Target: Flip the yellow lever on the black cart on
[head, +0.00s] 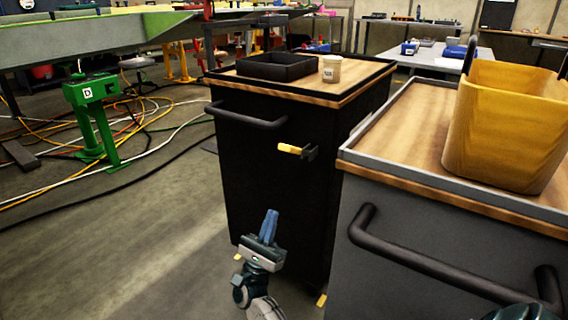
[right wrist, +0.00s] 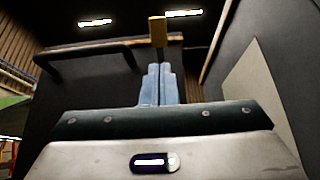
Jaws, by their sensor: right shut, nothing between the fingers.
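The black cart (head: 265,175) stands in the middle of the head view. Its yellow lever (head: 290,149) sticks out on the side facing me, below the cart's handle, lying roughly level with its tip to the left of a dark mount. My right gripper (head: 269,222) is below the lever, fingers together, pointing up and empty. In the right wrist view the closed blue fingers (right wrist: 160,85) point toward the yellow lever (right wrist: 157,32), which shows just beyond their tips. I cannot tell whether they touch. My left gripper is not in view.
A black handle (head: 246,117) juts from the black cart. A black tray (head: 277,67) and a cup (head: 331,68) stand on its top. A grey cart (head: 440,240) with a yellow bin (head: 508,125) stands close on the right. Cables (head: 45,165) cross the floor at left.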

